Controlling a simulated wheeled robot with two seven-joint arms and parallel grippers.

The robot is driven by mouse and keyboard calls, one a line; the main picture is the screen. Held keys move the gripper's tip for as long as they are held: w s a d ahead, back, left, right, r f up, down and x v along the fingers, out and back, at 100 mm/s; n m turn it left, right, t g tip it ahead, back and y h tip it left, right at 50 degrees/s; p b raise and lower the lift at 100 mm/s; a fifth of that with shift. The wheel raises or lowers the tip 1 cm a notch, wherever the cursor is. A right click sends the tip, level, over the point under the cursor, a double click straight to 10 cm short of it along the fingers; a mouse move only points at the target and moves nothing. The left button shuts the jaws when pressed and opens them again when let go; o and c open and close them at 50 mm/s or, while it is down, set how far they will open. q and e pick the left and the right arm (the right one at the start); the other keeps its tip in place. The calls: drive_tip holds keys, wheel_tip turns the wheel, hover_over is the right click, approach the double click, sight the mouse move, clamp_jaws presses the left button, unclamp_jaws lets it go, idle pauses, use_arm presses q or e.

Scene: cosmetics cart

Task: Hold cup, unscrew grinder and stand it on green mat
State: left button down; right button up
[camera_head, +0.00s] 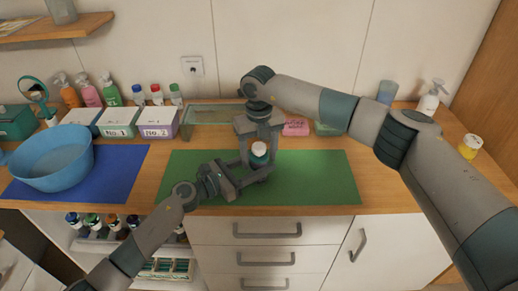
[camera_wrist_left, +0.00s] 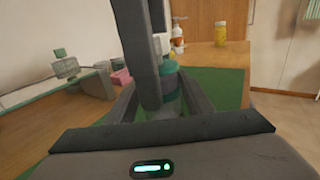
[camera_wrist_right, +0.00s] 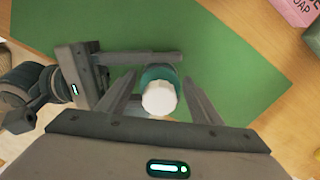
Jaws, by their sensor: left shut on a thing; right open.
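The grinder (camera_head: 259,149) has a white top and a teal body, and stands upright over the green mat (camera_head: 320,178). Its white top and teal side show in the right wrist view (camera_wrist_right: 159,98), and its teal side in the left wrist view (camera_wrist_left: 169,72). The cup (camera_wrist_left: 171,106) below it is mostly hidden by the fingers. My left gripper (camera_head: 254,172) is shut on the cup from the left, low down. My right gripper (camera_head: 259,143) is above, pointing down and open, its fingers on both sides of the grinder with gaps between.
A blue basin (camera_head: 52,158) stands on a blue mat (camera_head: 118,182) at the left. Boxes No.1 (camera_head: 117,123) and No.2 (camera_head: 157,124), several bottles, a greenish stand (camera_head: 205,114) and a pink soap block (camera_head: 296,128) line the back. The green mat's right part is clear.

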drive_tip(key=shift+f, duration=0.2)
drive_tip(key=c, duration=1.1)
drive_tip(key=shift+o, duration=0.2)
drive_tip(key=n, duration=0.6)
drive_tip(key=shift+r+n, duration=0.1)
drive_tip(key=shift+n, duration=0.3)
drive_tip(key=o, duration=1.2)
drive_tip(key=shift+c, duration=0.2)
